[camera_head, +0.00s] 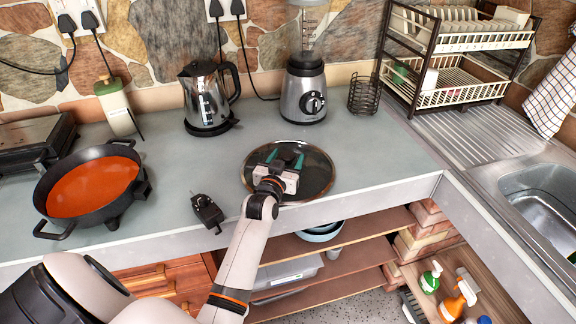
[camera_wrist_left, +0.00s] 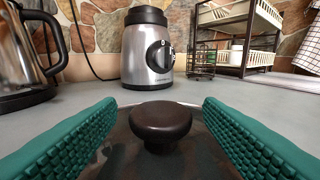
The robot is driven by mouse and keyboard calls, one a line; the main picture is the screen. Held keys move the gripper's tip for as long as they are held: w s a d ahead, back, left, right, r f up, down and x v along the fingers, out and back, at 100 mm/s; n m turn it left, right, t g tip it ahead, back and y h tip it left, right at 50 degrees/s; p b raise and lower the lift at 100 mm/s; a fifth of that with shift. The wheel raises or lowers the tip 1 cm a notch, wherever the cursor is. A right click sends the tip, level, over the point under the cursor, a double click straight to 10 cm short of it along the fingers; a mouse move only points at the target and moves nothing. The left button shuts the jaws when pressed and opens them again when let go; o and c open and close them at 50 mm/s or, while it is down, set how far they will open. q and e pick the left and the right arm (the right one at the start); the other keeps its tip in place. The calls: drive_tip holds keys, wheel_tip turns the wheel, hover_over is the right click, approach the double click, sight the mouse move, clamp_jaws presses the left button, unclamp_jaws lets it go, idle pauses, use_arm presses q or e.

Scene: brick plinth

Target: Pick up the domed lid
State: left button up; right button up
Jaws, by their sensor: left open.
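The domed lid (camera_head: 318,177) is a round dark glass lid with a metal rim. It lies on the grey counter near its front edge. In the left wrist view its dark round knob (camera_wrist_left: 161,121) stands between the fingers, with the glass (camera_wrist_left: 190,158) below. My left gripper (camera_head: 285,157) is over the lid and open, its green padded fingers on either side of the knob with gaps to both. In the left wrist view, the left gripper (camera_wrist_left: 160,130) frames the knob near the centre. My right gripper is not in view.
A kettle (camera_head: 206,95) and a blender (camera_head: 304,88) stand behind the lid. A pot of orange soup (camera_head: 92,187) is at left, a small black object (camera_head: 207,211) nearer. A dish rack (camera_head: 455,85) and sink (camera_head: 545,190) are at right. Counter right of the lid is clear.

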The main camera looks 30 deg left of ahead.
use_arm(q)
drive_tip(key=shift+w+a+f, duration=0.1)
drive_tip(key=shift+w+a, duration=0.1)
drive_tip(key=shift+w, duration=0.5)
drive_tip(key=shift+s, duration=0.1)
clamp_jaws()
